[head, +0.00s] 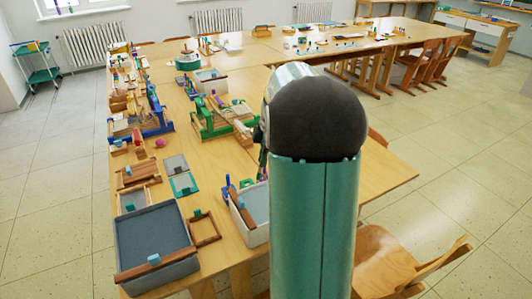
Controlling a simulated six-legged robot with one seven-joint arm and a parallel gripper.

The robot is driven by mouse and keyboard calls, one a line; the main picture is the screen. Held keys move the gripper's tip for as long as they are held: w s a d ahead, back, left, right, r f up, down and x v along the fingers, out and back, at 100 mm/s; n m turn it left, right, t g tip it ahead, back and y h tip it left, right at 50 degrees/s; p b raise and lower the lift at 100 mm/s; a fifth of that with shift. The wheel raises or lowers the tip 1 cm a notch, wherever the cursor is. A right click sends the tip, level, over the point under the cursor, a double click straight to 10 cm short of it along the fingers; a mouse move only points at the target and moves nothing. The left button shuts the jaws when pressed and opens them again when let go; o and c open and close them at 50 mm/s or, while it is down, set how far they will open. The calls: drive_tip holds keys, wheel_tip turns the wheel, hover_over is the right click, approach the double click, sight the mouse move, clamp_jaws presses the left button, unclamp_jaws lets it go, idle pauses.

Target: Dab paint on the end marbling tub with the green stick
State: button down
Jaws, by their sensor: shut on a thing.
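A large grey tub (184,267) with a flat blue-grey surface stands at the near left end of the long table. A wooden bar with a small blue block lies across its front edge. A smaller white tub (251,237) with a similar surface stands to its right, partly hidden by my arm. Another pale tub (212,85) stands farther back. My arm rises through the middle of the head view and covers part of the table.
The wooden table (222,254) carries small frames, a blue loom (157,122) and a green loom (209,124). Wooden chairs (385,262) stand at its right side. A green trolley (37,65) stands far left. Tiled floor is clear on the left.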

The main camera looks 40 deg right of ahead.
wheel_tip(320, 180, down, 9)
idle(0.8)
drive_tip(key=shift+f, duration=0.4)
idle(0.5)
drive_tip(key=shift+r, duration=0.15)
drive_tip(key=shift+r, duration=4.9)
